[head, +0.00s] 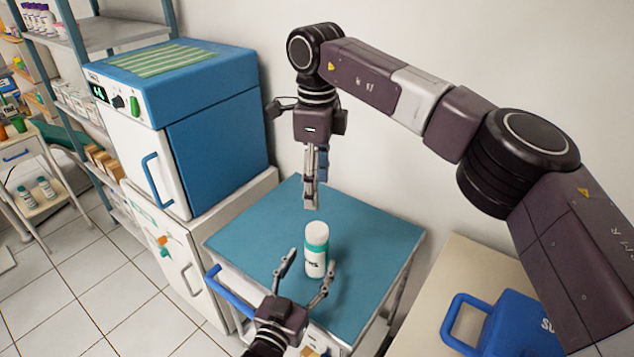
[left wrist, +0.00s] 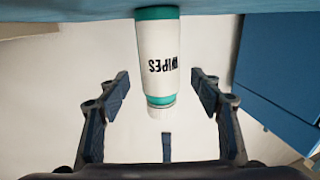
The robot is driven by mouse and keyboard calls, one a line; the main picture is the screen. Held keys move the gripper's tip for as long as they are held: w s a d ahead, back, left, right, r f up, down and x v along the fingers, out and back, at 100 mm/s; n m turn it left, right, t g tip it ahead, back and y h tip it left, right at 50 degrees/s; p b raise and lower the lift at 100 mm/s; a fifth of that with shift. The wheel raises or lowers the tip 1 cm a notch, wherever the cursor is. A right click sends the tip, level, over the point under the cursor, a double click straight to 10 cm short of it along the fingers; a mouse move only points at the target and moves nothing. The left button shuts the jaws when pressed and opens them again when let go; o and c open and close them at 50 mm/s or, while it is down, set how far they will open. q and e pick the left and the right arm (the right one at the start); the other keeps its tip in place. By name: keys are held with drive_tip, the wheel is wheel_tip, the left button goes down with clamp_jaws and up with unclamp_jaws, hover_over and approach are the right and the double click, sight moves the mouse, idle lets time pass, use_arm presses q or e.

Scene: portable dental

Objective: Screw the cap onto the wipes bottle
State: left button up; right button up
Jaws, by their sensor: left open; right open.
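The white wipes bottle (head: 316,260) with teal bands stands upright on the blue-topped table. A white cap (head: 317,230) sits on its top; I cannot tell how tightly. In the left wrist view the bottle (left wrist: 158,55) appears upside down, with the cap (left wrist: 160,112) lowest in the picture. My left gripper (head: 311,262) is open, its fingers on either side of the bottle; the left wrist view shows gaps on both sides (left wrist: 160,84). My right gripper (head: 310,203) points down just above and slightly behind the cap, apart from it. Its finger gap is hard to see.
The blue table top (head: 250,235) is otherwise clear. A blue and white cabinet machine (head: 215,125) stands at the left on a white cupboard. A blue case (head: 505,325) is at the lower right. A wall is close behind the table.

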use_arm(q)
drive_tip(key=v, duration=0.7)
drive_tip(key=shift+s+a, duration=0.1)
drive_tip(key=shift+s, duration=0.15)
